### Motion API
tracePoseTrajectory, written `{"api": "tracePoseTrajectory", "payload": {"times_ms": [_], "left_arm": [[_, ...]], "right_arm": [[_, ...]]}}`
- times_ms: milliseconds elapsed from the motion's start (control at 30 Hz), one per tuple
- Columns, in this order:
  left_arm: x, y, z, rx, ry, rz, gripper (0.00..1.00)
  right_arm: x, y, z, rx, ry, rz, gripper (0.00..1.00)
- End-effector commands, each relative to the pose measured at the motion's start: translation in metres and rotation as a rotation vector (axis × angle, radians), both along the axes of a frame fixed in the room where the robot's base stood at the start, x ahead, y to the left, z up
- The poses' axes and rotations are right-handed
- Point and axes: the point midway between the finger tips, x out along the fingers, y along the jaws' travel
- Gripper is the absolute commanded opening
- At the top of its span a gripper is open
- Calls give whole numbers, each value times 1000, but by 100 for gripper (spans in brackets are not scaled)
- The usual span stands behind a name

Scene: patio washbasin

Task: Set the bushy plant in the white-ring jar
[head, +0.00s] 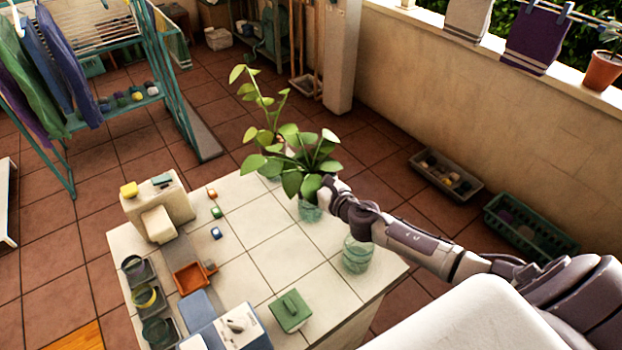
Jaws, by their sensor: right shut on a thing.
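The bushy plant (295,165) has broad green leaves and shows above the far right part of the tiled counter. My right gripper (328,190) reaches in from the right and is shut on it; the leaves hide the fingertips and stem. A clear greenish jar (310,212) stands right below the leaves. I cannot tell whether the stem is inside it or behind it. Another clear greenish jar (357,255) stands nearer, by the counter's right edge, and looks empty. I cannot make out which jar has a white ring. My left gripper is not in view.
A taller, thinner plant (265,110) stands just behind the bushy one. The tiled counter (255,235) is clear in the middle. A green lidded box (290,311), an orange tray (190,277) and small coloured blocks (216,212) are on it.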

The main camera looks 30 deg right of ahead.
Motion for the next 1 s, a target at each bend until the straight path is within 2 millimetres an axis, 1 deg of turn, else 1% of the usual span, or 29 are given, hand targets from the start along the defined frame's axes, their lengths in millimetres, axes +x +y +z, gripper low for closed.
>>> {"api": "tracePoseTrajectory", "payload": {"times_ms": [200, 367, 400, 467, 500, 833, 933, 1000], "left_arm": [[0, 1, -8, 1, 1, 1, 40], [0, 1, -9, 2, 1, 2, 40], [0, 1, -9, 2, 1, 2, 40], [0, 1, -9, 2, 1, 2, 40], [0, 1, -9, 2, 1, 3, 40], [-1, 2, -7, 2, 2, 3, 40], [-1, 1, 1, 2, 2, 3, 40], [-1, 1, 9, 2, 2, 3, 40]], "right_arm": [[1, 0, -8, -1, -2, 0, 39], [1, 0, -9, -1, -2, 0, 39], [0, 0, -10, -1, 0, 0, 88], [0, 0, -10, -1, 0, 0, 98], [0, 0, -10, -1, 0, 0, 100], [0, 0, -8, 0, 0, 0, 100], [0, 0, 1, 0, -1, 0, 100], [-1, 0, 10, 0, 0, 0, 100]]}}
